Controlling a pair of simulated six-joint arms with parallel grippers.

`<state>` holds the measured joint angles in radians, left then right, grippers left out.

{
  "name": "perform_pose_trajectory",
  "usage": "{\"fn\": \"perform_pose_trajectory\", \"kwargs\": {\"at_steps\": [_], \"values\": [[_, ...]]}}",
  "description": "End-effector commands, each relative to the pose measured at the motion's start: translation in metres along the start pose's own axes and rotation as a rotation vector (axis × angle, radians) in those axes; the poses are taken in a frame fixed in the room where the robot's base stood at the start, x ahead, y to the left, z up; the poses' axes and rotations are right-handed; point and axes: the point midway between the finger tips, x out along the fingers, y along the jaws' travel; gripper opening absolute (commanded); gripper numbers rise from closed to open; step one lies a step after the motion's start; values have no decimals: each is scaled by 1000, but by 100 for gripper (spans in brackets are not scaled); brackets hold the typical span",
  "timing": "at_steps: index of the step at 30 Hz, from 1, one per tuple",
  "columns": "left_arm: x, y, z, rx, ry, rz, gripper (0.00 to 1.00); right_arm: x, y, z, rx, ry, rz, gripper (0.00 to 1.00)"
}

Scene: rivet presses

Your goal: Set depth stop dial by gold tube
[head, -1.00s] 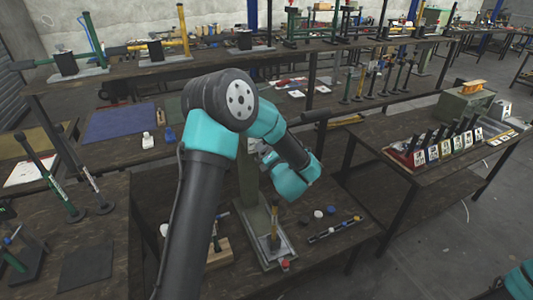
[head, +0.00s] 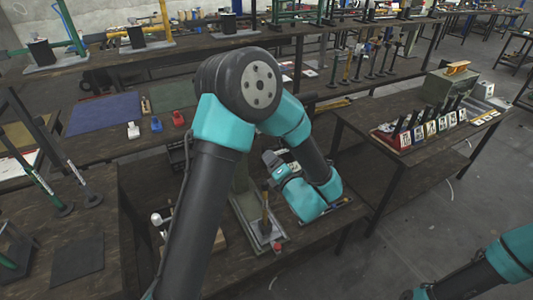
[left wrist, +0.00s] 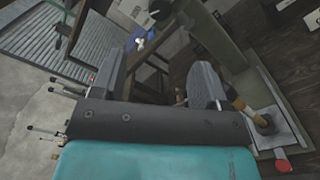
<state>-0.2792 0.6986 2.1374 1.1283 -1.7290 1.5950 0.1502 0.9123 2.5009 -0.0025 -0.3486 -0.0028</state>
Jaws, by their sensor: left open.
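The press has a pale base plate (head: 240,207) and an upright grey-green column, partly hidden by my left arm in the head view. A gold tube (head: 265,222) stands on the plate, with a red knob (head: 277,247) at the front corner. In the left wrist view the column (left wrist: 213,32), gold tube (left wrist: 240,104) and red knob (left wrist: 282,166) are at right. My left gripper (left wrist: 158,80) is open and empty beside the column; a dark round part (left wrist: 158,63) shows between its fingers. I cannot tell if it is the dial.
My right forearm (head: 470,278) is at the lower right. A table with numbered cards (head: 430,130) stands at right. Behind is a bench with a blue mat (head: 103,113). More presses line the far shelf.

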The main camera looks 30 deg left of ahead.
Motion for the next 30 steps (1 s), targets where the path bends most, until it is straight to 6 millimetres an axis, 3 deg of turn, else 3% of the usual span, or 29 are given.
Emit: {"fn": "perform_pose_trajectory", "kwargs": {"at_steps": [3, 9, 24, 30], "values": [[-17, 0, 1, -1, -2, -2, 68, 0, 0, 0, 0, 0, 0, 43], [-28, 0, 0, -1, 0, 0, 68, 0, 0, 0, 0, 0, 0, 43], [-27, -1, 0, 7, -2, -6, 68, 0, 0, 0, 0, 0, 0, 43], [-14, -30, -11, 165, -61, -122, 68, 0, 0, 0, 0, 0, 0, 43]]}}
